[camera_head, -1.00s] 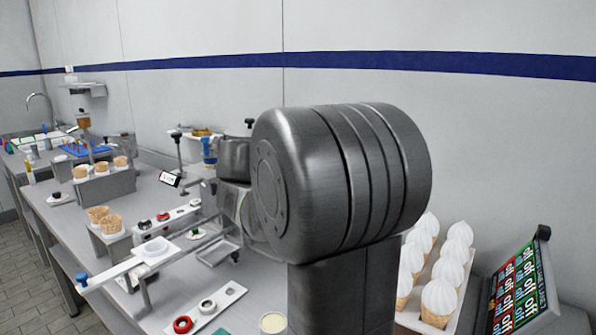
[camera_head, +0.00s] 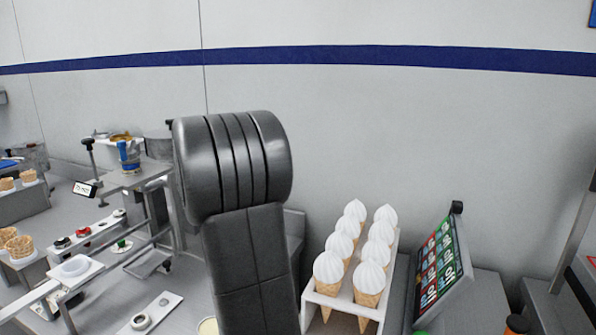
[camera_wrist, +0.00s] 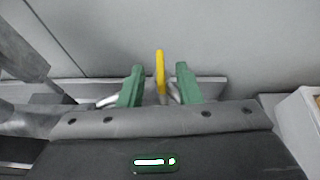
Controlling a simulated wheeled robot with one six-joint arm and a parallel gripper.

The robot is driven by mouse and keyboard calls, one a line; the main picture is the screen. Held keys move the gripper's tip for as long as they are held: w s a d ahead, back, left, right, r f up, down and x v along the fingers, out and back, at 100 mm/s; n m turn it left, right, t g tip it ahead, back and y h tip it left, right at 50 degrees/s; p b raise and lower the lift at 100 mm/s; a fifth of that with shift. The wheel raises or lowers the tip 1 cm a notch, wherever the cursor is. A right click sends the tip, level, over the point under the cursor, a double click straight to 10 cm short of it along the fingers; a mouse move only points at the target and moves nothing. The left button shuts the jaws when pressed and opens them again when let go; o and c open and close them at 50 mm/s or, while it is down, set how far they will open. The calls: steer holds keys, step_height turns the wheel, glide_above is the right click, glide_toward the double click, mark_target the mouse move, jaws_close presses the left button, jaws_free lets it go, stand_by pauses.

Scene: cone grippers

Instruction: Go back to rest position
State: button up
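My gripper shows in the wrist view with two green fingers (camera_wrist: 160,84) standing apart. A thin yellow upright piece (camera_wrist: 160,72) shows between them, touching neither; I cannot tell whether it belongs to the gripper. Curved silvery pieces show low beside the fingers. No cone is between the fingers. In the head view my dark arm rises in the middle and my gripper is out of sight.
A white rack (camera_head: 345,300) of cones with white swirled tops (camera_head: 370,278) stands right of my arm. A tilted menu screen (camera_head: 441,264) is beside it. A strip with a ring (camera_head: 140,321) and a metal stand (camera_head: 130,178) are on the left. A wall (camera_head: 420,130) closes the back.

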steer(key=shift+x, duration=1.1)
steer(key=shift+s, duration=0.1)
